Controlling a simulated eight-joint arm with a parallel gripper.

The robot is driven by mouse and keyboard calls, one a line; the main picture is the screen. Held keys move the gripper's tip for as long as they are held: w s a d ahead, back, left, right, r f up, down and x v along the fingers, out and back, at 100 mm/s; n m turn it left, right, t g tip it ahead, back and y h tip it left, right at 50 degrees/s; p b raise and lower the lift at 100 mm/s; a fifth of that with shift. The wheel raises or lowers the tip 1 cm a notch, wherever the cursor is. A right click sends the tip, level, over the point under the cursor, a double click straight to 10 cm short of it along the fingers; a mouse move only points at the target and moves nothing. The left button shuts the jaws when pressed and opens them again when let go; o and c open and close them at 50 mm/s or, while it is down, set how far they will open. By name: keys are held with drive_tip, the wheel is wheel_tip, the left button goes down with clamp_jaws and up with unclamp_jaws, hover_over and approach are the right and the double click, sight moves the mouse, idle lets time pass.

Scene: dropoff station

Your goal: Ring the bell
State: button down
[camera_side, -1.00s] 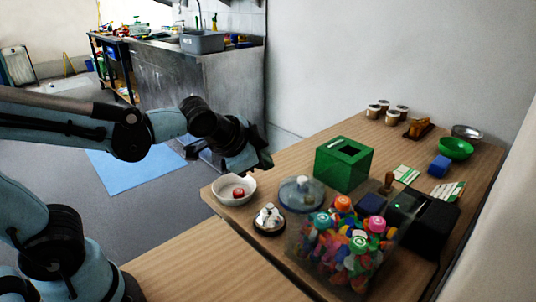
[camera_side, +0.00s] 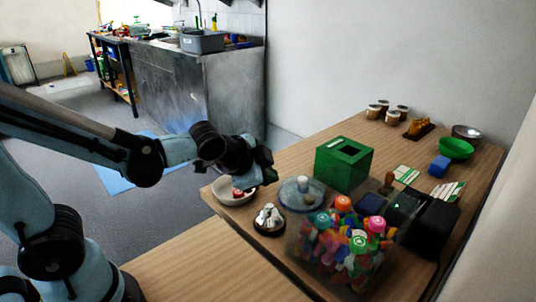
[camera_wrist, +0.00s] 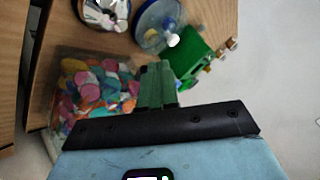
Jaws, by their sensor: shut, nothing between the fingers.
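The bell (camera_side: 269,217) is a shiny silver piece on a round dark base, standing near the left front edge of the table. It also shows cut off at the top of the wrist view (camera_wrist: 103,12). My gripper (camera_side: 248,182) is in the air behind and left of the bell in the side view, over the white bowl, apart from the bell. In the wrist view my gripper's green fingers (camera_wrist: 157,72) are together with nothing between them.
A white bowl (camera_side: 222,193) holds a small red item. Beside the bell are a blue-lidded round container (camera_side: 303,197), a clear bin of colourful pieces (camera_side: 330,262) and a green box (camera_side: 343,168). A black device (camera_side: 435,222) stands further right.

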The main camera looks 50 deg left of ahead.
drive_tip(key=shift+f, duration=2.45)
drive_tip(key=shift+f, duration=0.1)
drive_tip(key=shift+f, duration=0.35)
drive_tip(key=shift+f, duration=0.45)
idle(0.9)
drive_tip(key=shift+r, duration=0.9)
wheel_tip(320, 180, up, 5)
idle(0.7)
